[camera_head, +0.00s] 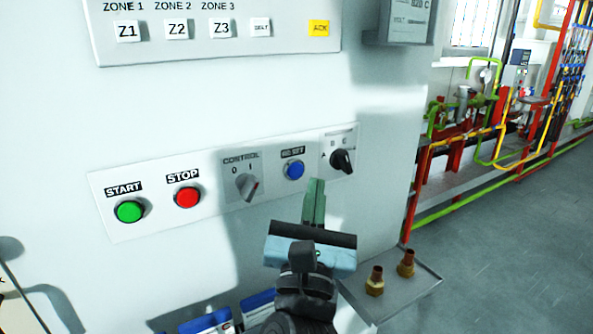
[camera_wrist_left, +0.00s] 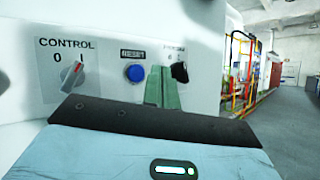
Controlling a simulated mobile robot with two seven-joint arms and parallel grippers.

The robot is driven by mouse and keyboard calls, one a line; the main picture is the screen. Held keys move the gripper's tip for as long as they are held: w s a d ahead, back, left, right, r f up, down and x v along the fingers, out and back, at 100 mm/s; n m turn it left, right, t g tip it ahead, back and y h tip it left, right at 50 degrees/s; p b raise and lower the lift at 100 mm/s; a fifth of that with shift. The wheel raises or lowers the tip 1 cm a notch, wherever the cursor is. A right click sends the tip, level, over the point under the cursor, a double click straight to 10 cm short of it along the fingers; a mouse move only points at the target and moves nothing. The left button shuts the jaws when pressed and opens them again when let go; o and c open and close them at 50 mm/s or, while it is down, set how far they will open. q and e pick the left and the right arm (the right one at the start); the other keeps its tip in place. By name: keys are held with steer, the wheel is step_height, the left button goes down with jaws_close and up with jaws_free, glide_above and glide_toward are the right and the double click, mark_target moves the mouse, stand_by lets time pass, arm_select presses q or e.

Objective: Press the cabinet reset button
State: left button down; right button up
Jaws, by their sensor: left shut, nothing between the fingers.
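The blue reset button (camera_head: 294,170) sits on the cabinet's control strip, under a small black label, between the control knob and a black selector knob. It also shows in the left wrist view (camera_wrist_left: 135,73), just left of the fingers. My left gripper (camera_head: 316,184) is shut and empty, its green fingers together. In the head view its tips are just right of and slightly below the button; in the left wrist view they overlap the panel between button and black knob (camera_wrist_left: 180,72). The fingers do not cover the button. I cannot tell how far the tips are from the panel.
On the strip are a green START button (camera_head: 130,211), a red STOP button (camera_head: 187,197), the CONTROL knob (camera_head: 249,188) and the selector knob (camera_head: 342,160). Zone buttons sit above. A metal shelf (camera_head: 398,293) with brass fittings (camera_head: 375,281) is at lower right. Open floor lies right.

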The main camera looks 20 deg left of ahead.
arm_select(q)
steer(key=shift+s+d, duration=0.8)
steer(key=shift+d, duration=0.2)
